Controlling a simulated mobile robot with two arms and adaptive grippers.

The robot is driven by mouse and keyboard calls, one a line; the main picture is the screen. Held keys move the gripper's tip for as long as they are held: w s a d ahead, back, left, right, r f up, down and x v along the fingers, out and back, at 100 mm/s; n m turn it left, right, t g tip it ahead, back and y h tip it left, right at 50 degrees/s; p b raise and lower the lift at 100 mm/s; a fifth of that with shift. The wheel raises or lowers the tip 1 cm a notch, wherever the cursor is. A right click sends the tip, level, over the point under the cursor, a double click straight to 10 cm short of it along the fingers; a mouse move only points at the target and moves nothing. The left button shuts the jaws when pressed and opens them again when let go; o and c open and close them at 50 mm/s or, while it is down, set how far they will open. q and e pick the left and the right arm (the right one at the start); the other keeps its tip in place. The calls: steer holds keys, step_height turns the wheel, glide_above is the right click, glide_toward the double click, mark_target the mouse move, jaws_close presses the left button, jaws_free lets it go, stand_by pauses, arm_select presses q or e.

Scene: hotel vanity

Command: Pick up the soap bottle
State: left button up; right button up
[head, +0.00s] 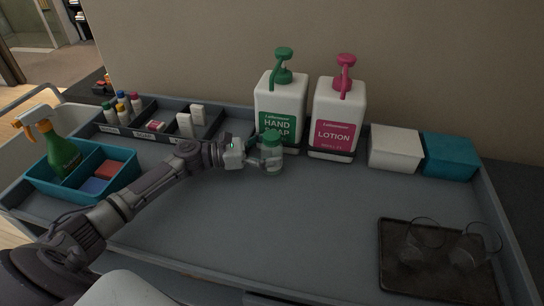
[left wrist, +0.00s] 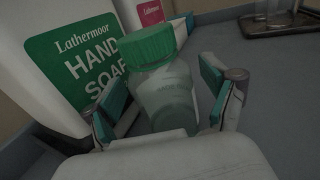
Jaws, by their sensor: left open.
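A small clear bottle with a green cap (head: 272,154) stands upright on the grey tray top, in front of a large white hand soap pump bottle (head: 280,104). In the left wrist view the small bottle (left wrist: 166,92) is between the two fingers, with its label faint. My left gripper (head: 257,158) is open, reaching in from the left at the small bottle. Its fingers (left wrist: 163,98) are on either side of the bottle, with a gap visible on the right; contact on the left cannot be told. My right gripper is not in view.
A white lotion pump bottle (head: 338,118) stands right of the hand soap. White (head: 395,148) and teal (head: 450,156) boxes are at the back right. A dark tray (head: 436,284) with two glasses is front right. A teal caddy (head: 122,182) with a spray bottle is left. The middle is clear.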

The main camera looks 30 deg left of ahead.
arm_select(q)
steer(key=c, duration=1.2)
steer(key=shift+c, duration=0.4)
steer(key=shift+r, duration=0.15)
